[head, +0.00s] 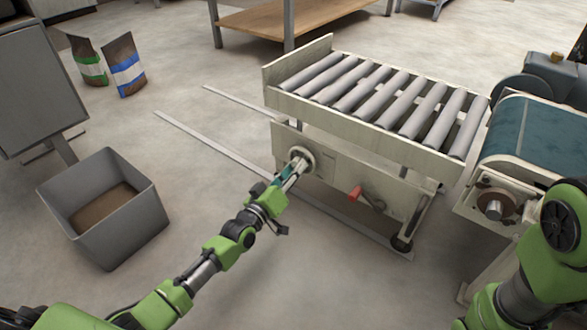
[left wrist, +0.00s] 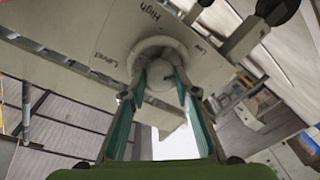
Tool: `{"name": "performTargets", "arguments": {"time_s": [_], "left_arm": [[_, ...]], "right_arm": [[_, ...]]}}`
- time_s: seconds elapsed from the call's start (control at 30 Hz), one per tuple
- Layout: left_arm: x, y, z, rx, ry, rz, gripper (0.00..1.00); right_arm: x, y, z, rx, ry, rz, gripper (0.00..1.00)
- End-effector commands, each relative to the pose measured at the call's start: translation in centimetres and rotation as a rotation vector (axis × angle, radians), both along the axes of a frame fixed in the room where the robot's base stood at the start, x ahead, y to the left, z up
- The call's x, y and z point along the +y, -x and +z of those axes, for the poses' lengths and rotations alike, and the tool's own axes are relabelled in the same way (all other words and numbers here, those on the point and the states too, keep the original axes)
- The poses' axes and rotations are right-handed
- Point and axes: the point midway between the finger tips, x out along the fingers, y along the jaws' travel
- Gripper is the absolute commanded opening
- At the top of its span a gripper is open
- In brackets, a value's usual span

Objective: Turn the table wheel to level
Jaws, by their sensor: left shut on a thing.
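The roller table (head: 365,100) has a pale side panel with a round table wheel (head: 303,156) on its left part. My left gripper (head: 290,175) reaches the wheel from the front left and is shut on its hub. In the left wrist view, the teal fingers (left wrist: 162,80) close on both sides of the light wheel hub (left wrist: 160,72). The panel around it reads "High" (left wrist: 150,12) at the top, "Level" (left wrist: 92,62) at the left and a partly blurred "Low" (left wrist: 203,48) at the right. The wheel's pointer is unclear. My right gripper is out of view.
A red-handled lever (head: 355,193) sits on the same panel, right of the wheel. A belt conveyor (head: 535,140) stands at the right, near my right arm. A grey bin (head: 105,225) and two bags (head: 125,65) stand at the left. Floor between is clear.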

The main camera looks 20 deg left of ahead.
Motion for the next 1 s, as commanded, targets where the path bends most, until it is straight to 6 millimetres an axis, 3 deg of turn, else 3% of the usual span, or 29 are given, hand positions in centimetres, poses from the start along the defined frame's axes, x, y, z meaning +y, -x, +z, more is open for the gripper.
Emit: {"name": "performTargets", "arguments": {"time_s": [1.0], "left_arm": [[0.0,-0.1,-0.2,-0.316,-0.873,0.0,0.07]], "right_arm": [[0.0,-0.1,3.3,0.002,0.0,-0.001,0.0]]}}
